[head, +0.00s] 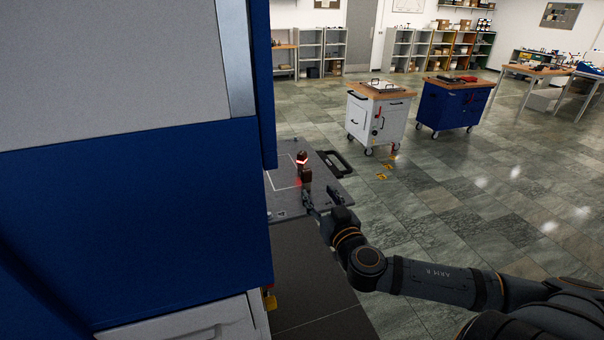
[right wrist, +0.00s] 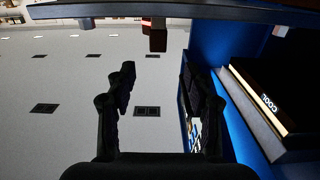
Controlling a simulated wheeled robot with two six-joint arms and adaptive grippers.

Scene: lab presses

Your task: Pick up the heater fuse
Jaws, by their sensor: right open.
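In the right wrist view, which looks upside down, a red-brown block (right wrist: 157,40) shows beyond the fingertips at the dark edge along the top. My right gripper (head: 321,197) is open and empty, on the near side of the block and apart from it. Its two fingers (right wrist: 160,82) show in the wrist view. My left gripper is out of view.
The blue and grey machine (head: 130,220) fills the left side, close to my right gripper. A black handle (head: 334,163) borders the tray. White (head: 378,118) and blue (head: 452,106) carts stand farther off.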

